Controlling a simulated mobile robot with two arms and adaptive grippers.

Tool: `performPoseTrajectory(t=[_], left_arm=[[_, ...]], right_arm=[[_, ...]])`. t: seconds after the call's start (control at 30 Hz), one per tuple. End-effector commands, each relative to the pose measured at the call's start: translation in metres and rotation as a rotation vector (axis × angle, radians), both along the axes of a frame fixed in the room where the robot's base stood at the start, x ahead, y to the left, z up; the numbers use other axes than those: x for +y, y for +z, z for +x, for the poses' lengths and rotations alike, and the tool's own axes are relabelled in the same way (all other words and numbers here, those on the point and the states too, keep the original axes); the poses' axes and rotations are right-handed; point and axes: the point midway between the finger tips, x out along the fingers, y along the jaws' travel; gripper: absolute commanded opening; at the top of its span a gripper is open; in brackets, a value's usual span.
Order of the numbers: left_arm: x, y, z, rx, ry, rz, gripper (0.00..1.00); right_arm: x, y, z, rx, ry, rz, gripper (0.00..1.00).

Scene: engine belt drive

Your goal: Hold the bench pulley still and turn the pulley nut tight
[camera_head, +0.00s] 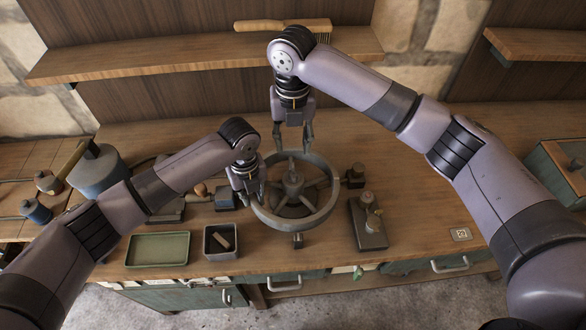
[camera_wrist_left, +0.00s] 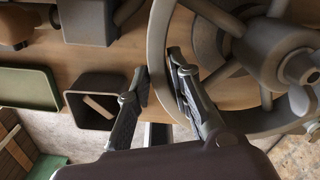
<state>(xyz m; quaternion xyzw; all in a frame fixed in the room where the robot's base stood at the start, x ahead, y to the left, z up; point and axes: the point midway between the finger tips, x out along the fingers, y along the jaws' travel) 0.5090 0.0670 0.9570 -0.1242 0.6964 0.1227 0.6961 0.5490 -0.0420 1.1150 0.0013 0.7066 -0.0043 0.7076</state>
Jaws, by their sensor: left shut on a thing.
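The nut is too small to tell apart from the hub. My right gripper (camera_head: 293,145) is above the hub, fingers apart and empty.
A green tray (camera_head: 158,249) and a dark square bin (camera_head: 220,254) with a small bar in it stand at the front left. A block with a post (camera_head: 368,228) stands right of the pulley. A brush (camera_head: 284,25) lies on the shelf (camera_head: 150,62). The right bench is mostly clear.

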Motion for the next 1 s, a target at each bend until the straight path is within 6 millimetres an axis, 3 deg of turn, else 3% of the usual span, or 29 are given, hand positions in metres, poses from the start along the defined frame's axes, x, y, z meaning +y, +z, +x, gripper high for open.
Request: performPoseTrajectory(t=[0.53, 0.7, 1.0], left_arm=[[-0.001, -0.002, -0.003, 0.007, -0.007, 0.001, 0.0], [-0.001, -0.002, -0.003, 0.007, -0.007, 0.001, 0.0], [-0.001, -0.002, -0.003, 0.007, -0.007, 0.001, 0.0]], right_arm=[[0.0, -0.098, -0.001, 0.004, -0.003, 0.002, 0.39], [0.0, -0.111, -0.001, 0.003, -0.003, 0.003, 0.39], [0.0, -0.114, 0.0, 0.002, -0.003, 0.003, 0.39]])
